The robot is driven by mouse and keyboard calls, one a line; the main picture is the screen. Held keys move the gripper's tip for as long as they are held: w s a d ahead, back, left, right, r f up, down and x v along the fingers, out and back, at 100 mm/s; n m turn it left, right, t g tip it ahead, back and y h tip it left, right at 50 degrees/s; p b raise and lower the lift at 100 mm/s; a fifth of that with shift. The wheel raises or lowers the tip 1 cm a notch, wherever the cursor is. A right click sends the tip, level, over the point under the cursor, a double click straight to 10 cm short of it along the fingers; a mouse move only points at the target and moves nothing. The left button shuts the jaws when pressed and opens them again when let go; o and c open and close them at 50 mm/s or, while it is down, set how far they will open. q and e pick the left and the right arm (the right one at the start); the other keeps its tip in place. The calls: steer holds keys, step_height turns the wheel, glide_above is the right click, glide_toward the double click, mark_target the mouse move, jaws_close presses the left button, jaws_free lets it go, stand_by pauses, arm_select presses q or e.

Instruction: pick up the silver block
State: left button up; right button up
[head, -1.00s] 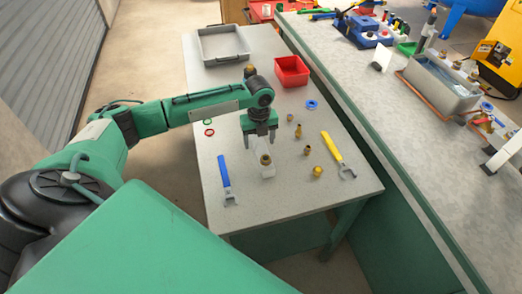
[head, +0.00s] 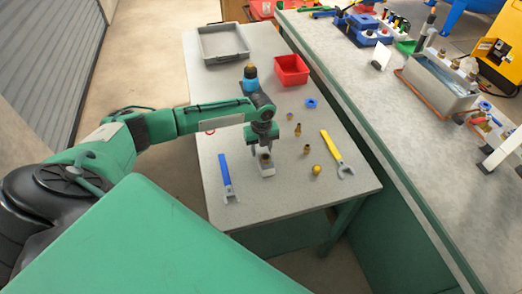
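The silver block (head: 267,171) stands upright on the grey table, with a brass fitting (head: 265,158) on its top. My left gripper (head: 263,147) points down just above and around the top of the block. Its fingers look apart, so it seems open; whether they touch the block cannot be told. The gripper partly hides the block's upper end. My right gripper does not show.
A blue-handled wrench (head: 226,175) lies left of the block and a yellow-handled wrench (head: 333,150) right. Several small brass fittings (head: 316,170) stand between. A red bin (head: 291,70), grey tray (head: 223,43) and blue ring (head: 311,103) are farther back.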

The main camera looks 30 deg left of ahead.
arm_select(q)
jaws_close()
steer(key=shift+w+r, duration=0.1)
